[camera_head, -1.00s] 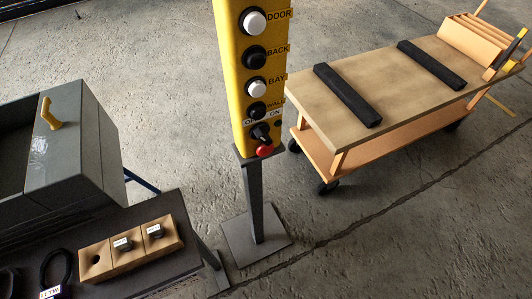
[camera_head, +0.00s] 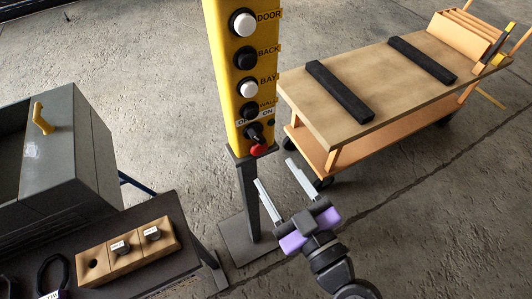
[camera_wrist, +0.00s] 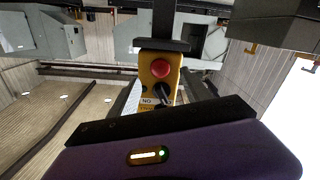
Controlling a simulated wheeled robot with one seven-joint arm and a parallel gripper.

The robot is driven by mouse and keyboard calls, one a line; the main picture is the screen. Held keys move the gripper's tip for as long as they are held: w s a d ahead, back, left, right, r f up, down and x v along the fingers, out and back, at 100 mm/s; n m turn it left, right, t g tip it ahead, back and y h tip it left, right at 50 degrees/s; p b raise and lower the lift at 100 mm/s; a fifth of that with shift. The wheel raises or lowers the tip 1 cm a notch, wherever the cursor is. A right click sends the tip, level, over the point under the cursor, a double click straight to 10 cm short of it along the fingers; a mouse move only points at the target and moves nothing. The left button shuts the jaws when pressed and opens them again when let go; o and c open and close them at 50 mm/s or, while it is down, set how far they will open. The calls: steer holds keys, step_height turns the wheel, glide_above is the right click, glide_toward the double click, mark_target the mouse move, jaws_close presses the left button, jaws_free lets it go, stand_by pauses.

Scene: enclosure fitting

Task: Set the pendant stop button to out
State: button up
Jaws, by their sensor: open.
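The yellow pendant (camera_head: 219,70) stands on a dark post in the head view. Its red stop button (camera_head: 258,150) is at the bottom end, below a black selector knob (camera_head: 255,132) with an OFF/ON label. In the wrist view the pendant looks upside down, with the red button (camera_wrist: 161,69) above the knob (camera_wrist: 164,92). I cannot tell whether the button is in or out. My gripper (camera_head: 275,172) is open and empty, below and slightly right of the button in the head view, with its fingers pointing up toward it. The fingers are apart from the button.
The dark post (camera_head: 250,200) stands close to my gripper. A wooden cart (camera_head: 380,90) with two black strips is at the right. A grey cabinet (camera_head: 60,150) and a dark bench with a wooden block (camera_head: 128,250) are at the left. Floor between is clear.

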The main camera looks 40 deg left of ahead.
mark_target(262, 152)
steer(key=p+x, duration=0.1)
steer(key=x, duration=0.4)
steer(key=shift+r+p, duration=0.1)
steer(key=shift+p, duration=0.2)
steer(key=shift+w+a, duration=0.3)
steer(key=shift+a, duration=0.35)
jaws_close()
stand_by(0.6)
